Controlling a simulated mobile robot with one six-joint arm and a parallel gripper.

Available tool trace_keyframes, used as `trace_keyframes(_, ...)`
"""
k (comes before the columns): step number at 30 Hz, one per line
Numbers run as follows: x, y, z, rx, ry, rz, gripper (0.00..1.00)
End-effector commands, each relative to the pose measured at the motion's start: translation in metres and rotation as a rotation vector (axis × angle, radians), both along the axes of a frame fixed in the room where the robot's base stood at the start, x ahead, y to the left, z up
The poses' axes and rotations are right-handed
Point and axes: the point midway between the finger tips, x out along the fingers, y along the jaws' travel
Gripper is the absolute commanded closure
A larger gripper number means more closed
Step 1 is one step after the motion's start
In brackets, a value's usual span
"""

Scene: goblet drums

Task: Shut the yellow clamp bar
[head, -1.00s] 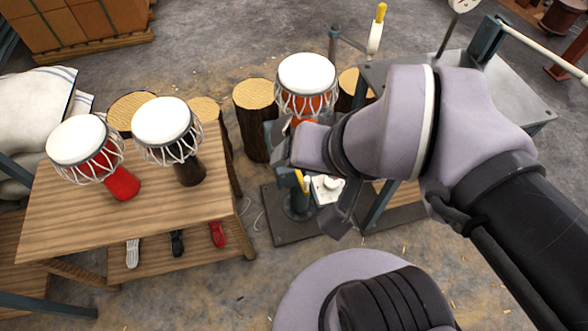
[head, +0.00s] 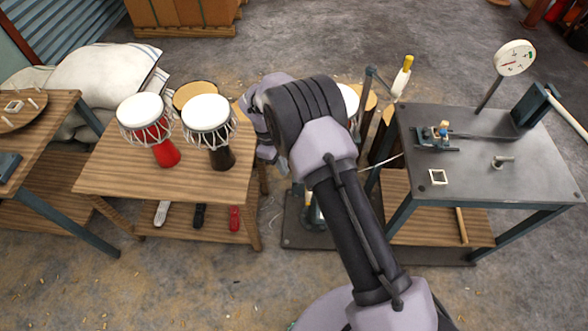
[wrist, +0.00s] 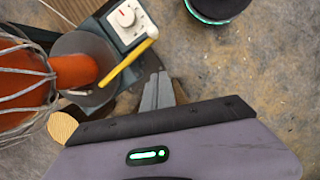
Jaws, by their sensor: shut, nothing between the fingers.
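The yellow clamp bar (wrist: 125,64) shows in the wrist view as a slanted bar. It lies between the orange drum (wrist: 75,71) and a white box with a dial (wrist: 127,17). I cannot tell whether the bar is fully against the drum. My gripper (wrist: 158,88) is shut and empty, just right of and below the bar in the wrist view; contact is not clear. In the head view my arm hides the bar and most of the orange drum, whose white skin (head: 350,99) peeks out.
A wooden table (head: 110,185) at left holds a red drum (head: 165,152) and a black drum (head: 221,156). A metal workbench (head: 535,165) at right carries a small vise (head: 437,138) and a dial gauge (head: 515,58). Log stumps stand behind my arm.

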Motion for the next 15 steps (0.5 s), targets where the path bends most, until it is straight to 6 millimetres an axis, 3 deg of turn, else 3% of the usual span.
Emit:
trace_keyframes(1,-0.002,-0.003,-0.014,-0.001,0.003,0.0,1.0)
trace_keyframes(10,-0.008,-0.018,-0.077,0.0,0.002,-0.005,1.0)
trace_keyframes(15,-0.019,-0.042,-0.076,0.0,0.001,-0.005,1.0)
